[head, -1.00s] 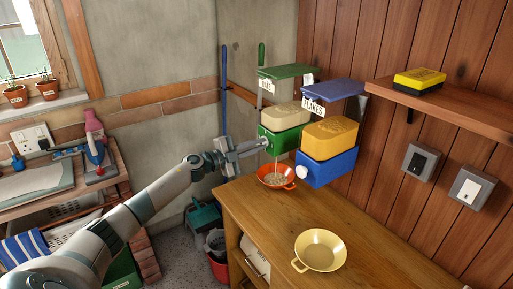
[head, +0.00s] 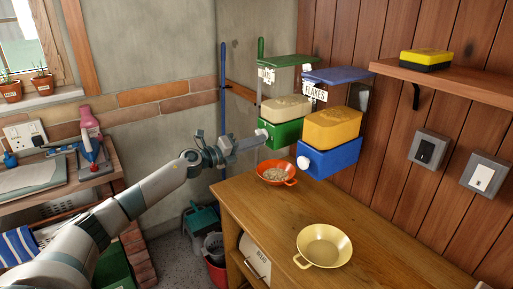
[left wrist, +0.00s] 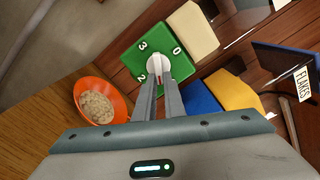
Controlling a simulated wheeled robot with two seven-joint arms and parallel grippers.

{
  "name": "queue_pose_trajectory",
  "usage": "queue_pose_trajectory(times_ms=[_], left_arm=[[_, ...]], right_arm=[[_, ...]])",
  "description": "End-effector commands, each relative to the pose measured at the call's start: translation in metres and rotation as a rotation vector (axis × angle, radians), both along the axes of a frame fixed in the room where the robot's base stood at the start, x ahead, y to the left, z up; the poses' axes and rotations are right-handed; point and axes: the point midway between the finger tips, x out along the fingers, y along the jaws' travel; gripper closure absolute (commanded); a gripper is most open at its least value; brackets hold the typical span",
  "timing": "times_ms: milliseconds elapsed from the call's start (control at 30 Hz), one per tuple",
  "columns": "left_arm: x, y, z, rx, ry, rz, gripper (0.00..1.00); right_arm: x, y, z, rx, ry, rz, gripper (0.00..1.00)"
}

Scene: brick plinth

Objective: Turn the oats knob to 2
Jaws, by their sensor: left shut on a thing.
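The green dispenser (head: 285,133), its label only partly legible, hangs at the wall corner with pale oats in its bin. In the left wrist view its green face (left wrist: 133,62) shows 0, 2 and 3; my fingers cover part of it. My left gripper (head: 258,141) is shut on the white oats knob (left wrist: 154,66) at the face's middle. Its fingers also show in the left wrist view (left wrist: 160,88). I cannot tell exactly which number the knob points to. An orange bowl (head: 290,181) holding oats stands below the dispenser. My right gripper is not in view.
The blue flakes dispenser (head: 335,162) with its white knob (head: 303,162) hangs just right of the green one. A cream bowl (head: 343,247) stands nearer on the wooden counter (head: 240,198). A shelf (head: 445,78) and switches (head: 430,150) are on the right wall.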

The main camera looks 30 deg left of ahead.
Motion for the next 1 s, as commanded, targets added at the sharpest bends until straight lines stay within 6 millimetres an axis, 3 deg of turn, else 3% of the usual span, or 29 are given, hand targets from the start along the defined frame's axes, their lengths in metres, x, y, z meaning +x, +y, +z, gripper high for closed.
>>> queue_pose_trajectory(times_ms=[200, 533, 1000], left_arm=[[0.001, 0.002, -0.009, 0.190, -0.078, -0.002, 1.00], [0.002, 0.005, -0.011, 0.430, -0.177, 0.000, 1.00], [0.004, 0.011, -0.015, 0.775, -0.320, -0.001, 1.00]], right_arm=[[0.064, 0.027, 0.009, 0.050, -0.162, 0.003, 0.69], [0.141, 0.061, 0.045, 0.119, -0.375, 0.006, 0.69], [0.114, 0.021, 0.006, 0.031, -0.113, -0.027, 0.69]])
